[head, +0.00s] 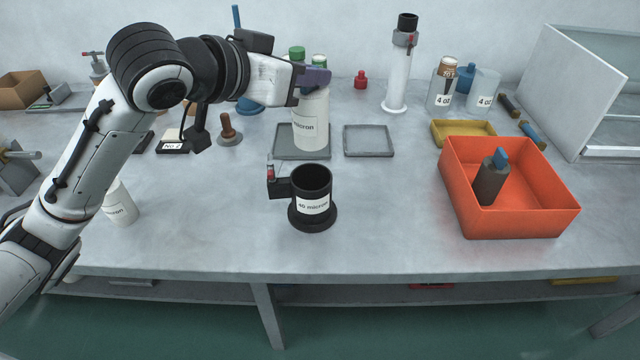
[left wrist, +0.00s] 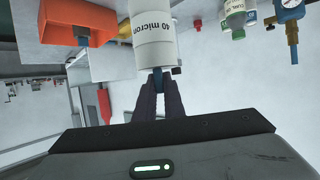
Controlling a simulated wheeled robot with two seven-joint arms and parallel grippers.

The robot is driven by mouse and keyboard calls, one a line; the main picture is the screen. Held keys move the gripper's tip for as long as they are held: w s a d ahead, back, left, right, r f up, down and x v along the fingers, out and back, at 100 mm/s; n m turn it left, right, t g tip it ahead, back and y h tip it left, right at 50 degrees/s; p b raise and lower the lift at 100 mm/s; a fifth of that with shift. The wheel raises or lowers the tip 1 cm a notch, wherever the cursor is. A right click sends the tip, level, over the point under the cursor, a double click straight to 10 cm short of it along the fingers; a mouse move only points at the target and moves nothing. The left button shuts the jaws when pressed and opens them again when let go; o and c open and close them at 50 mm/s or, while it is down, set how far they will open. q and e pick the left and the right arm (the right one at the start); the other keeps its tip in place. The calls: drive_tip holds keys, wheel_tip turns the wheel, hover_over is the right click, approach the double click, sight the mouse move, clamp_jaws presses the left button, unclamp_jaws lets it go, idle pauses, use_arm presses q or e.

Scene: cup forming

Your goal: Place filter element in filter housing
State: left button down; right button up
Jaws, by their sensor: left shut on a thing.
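The filter element, a white cylinder labelled "micron" (head: 311,118), hangs upright from my left gripper (head: 317,76). The left wrist view shows its label as "40 micron" (left wrist: 153,35). There the purple fingers (left wrist: 158,84) are shut on a small blue piece at its end. The filter housing (head: 312,183) is a black open cup on a round base, labelled "40 micron", with a side fitting bearing a red part. It stands nearer the front edge, apart from the element. Another white cylinder (head: 120,206) labelled "micron" stands at the left, partly behind my arm. My right gripper is not in view.
An orange bin (head: 553,218) with a dark, blue-topped cylinder stands at the right. A grey tray (head: 284,153) lies behind the held element, with an empty tray (head: 368,141) beside it. Bottles and a white column (head: 398,85) stand behind. The table around the housing is clear.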

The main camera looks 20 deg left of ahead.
sight(310, 148)
use_arm(q)
drive_tip(key=f, duration=0.6)
drive_tip(key=shift+s+f+b, duration=0.3)
drive_tip(key=shift+s+b, duration=0.1)
wheel_tip(310, 148, down, 6)
drive_tip(key=shift+f+b, duration=0.25)
drive_tip(key=shift+b, duration=0.05)
wheel_tip(310, 148, down, 4)
drive_tip(key=shift+w+f, duration=0.1)
drive_tip(key=shift+f, duration=0.05)
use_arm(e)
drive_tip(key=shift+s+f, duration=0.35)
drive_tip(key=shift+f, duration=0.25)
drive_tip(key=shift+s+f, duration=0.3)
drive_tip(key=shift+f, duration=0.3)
use_arm(q)
drive_tip(key=shift+f, duration=0.1)
